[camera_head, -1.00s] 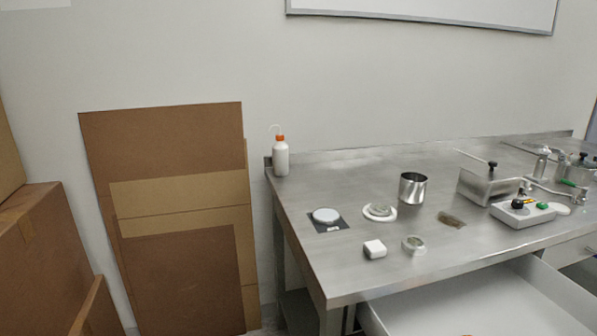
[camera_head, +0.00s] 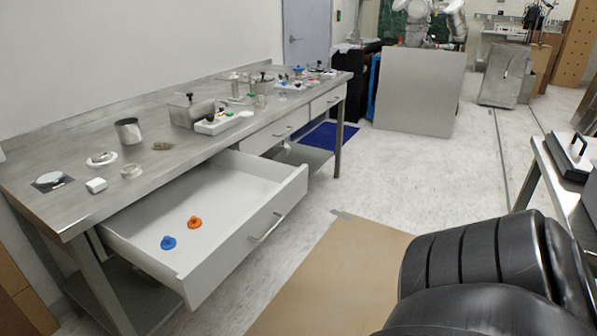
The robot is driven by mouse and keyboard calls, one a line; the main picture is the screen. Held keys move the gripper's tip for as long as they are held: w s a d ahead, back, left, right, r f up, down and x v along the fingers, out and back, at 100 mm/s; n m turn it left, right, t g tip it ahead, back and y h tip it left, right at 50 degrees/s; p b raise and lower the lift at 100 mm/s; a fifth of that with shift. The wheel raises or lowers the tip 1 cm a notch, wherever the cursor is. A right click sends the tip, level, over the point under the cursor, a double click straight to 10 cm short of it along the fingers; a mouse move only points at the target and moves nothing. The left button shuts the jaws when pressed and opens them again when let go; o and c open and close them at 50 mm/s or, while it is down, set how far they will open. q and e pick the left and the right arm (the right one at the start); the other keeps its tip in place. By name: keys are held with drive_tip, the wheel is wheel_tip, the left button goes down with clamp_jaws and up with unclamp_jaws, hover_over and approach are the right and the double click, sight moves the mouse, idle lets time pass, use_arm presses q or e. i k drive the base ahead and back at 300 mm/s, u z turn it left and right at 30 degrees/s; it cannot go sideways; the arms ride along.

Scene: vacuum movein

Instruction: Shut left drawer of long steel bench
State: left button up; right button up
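The long steel bench (camera_head: 75,205) runs from the left foreground toward the back. Its left drawer (camera_head: 236,252) is pulled far out and has a bar handle (camera_head: 267,228) on its white front. A blue knob-like piece (camera_head: 168,242) and an orange one (camera_head: 194,222) lie on the drawer floor. The bench's other drawers (camera_head: 276,135) look shut. A black ribbed arm link of mine fills the lower right. Neither gripper shows, and nothing of mine touches the drawer.
A brown sheet (camera_head: 322,270) lies on the floor in front of the drawer. Another steel table (camera_head: 566,185) stands at the right edge. A large grey panel (camera_head: 419,92) stands at the back.

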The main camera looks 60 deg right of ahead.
sight(240, 199)
drive_tip(key=u, duration=1.15)
drive_tip(key=i, duration=0.8)
drive_tip(key=z, duration=3.3)
drive_tip(key=i, duration=0.5)
drive_tip(key=k, duration=0.5)
drive_tip(key=u, duration=0.8)
drive_tip(key=i, duration=0.45)
drive_tip(key=z, duration=0.9)
